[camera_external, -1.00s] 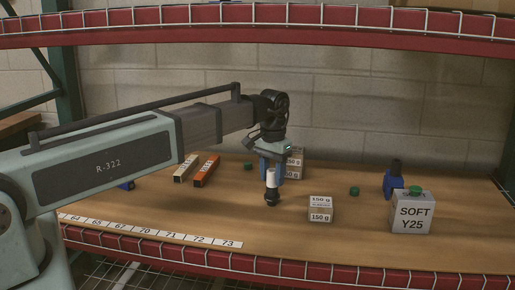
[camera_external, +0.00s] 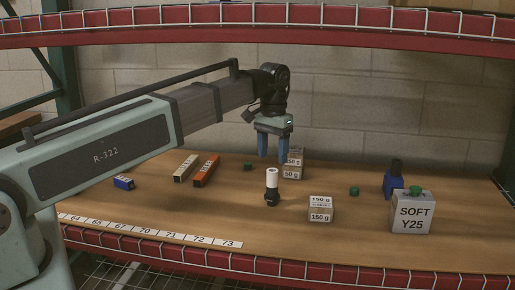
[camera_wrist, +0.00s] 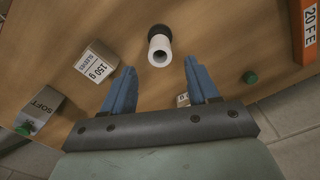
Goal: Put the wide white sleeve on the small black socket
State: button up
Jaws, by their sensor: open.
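The wide white sleeve (camera_external: 272,178) stands upright on the small black socket (camera_external: 272,197) on the wooden shelf. In the wrist view the sleeve (camera_wrist: 160,50) shows its hollow round end, with the black socket (camera_wrist: 159,31) partly hidden behind it. My gripper (camera_external: 273,160) is open and empty, with its two blue fingers above and behind the sleeve. In the wrist view the fingers (camera_wrist: 160,72) are spread apart and the sleeve lies beyond their tips, apart from them.
A small 150 g box (camera_external: 320,209) stands right of the socket, and stacked boxes (camera_external: 293,165) stand behind it. Orange (camera_external: 206,171) and cream (camera_external: 185,168) boxes lie left. A grey SOFT Y25 box (camera_external: 411,213) and a blue-and-black part (camera_external: 394,181) are at right. The front middle is clear.

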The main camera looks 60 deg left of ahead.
aim_at(273, 170)
jog(key=shift+r, duration=2.95)
